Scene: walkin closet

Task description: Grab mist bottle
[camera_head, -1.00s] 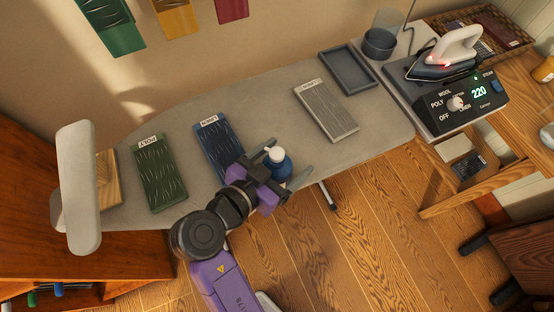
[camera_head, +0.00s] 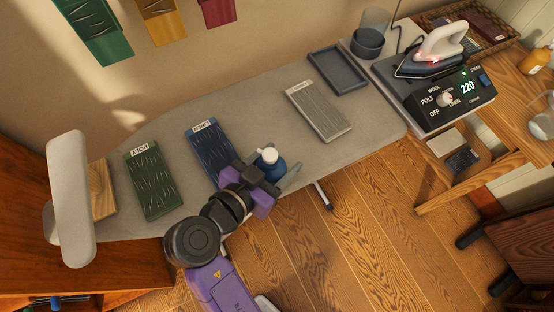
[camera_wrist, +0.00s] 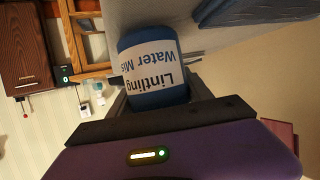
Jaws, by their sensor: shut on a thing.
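The mist bottle (camera_head: 270,163) is blue with a white top and stands at the front edge of the grey ironing board (camera_head: 260,116). In the wrist view the bottle (camera_wrist: 154,68) fills the space between the fingers, its white label reading "Lintling Water Mis...", upside down in the picture. My gripper (camera_head: 268,172) reaches in from the front edge and is shut on the bottle, one finger on each side. The bottle's lower part is partly hidden by the gripper in the head view. I cannot tell whether its base touches the board.
A green cloth (camera_head: 152,184) and a blue cloth (camera_head: 213,150) lie left of the bottle. A grey cloth (camera_head: 319,110) and a dark tray (camera_head: 338,70) lie to the right. An iron (camera_head: 432,50) rests on its control station (camera_head: 447,98) at the right end.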

